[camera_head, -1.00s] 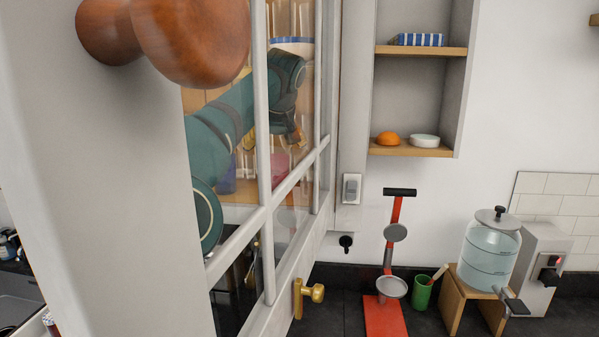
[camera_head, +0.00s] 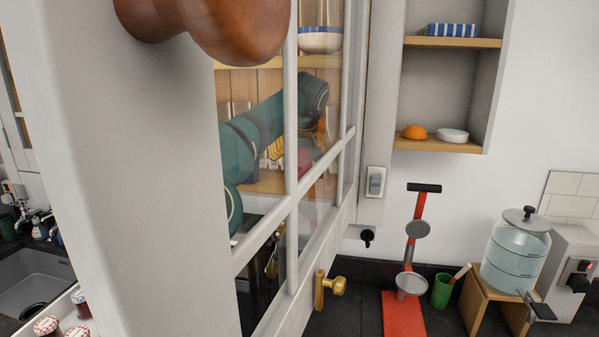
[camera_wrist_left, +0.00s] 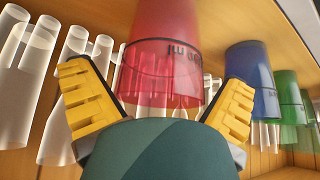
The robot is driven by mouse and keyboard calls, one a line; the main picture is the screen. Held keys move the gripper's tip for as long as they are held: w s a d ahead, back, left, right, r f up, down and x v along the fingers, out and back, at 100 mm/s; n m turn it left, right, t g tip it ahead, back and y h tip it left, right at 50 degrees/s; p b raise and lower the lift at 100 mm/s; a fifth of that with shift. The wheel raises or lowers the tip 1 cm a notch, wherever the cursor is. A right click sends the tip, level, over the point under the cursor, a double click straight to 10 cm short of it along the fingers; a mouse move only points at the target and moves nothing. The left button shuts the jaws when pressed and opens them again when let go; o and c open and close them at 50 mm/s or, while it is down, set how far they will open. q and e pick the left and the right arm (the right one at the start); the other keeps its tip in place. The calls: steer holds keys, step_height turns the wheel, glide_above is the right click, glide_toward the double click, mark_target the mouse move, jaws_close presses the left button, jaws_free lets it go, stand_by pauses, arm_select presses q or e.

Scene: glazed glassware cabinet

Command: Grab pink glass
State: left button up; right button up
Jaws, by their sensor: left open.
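The pink glass (camera_wrist_left: 165,50) fills the upper middle of the left wrist view, with dark lettering on its side. My left gripper (camera_wrist_left: 160,108) is open, with one yellow ribbed finger on each side of the glass's near end in the picture. I cannot tell whether either finger touches it. In the head view my left gripper (camera_head: 303,138) shows through the panes of the cabinet door (camera_head: 291,150), by the cabinet's lower shelf. Door bars and reflections partly hide it and the glass there. My right gripper is not in view.
In the left wrist view a blue glass (camera_wrist_left: 252,80) and a green glass (camera_wrist_left: 290,97) stand right of the pink one. Several clear glasses (camera_wrist_left: 70,85) are at left and behind. The door frame and wooden knob (camera_head: 215,20) block much of the head view.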

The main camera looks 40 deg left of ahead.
arm_select(q)
steer(key=c, duration=1.3)
steer(key=shift+c, duration=0.2)
steer(key=shift+r, duration=0.1)
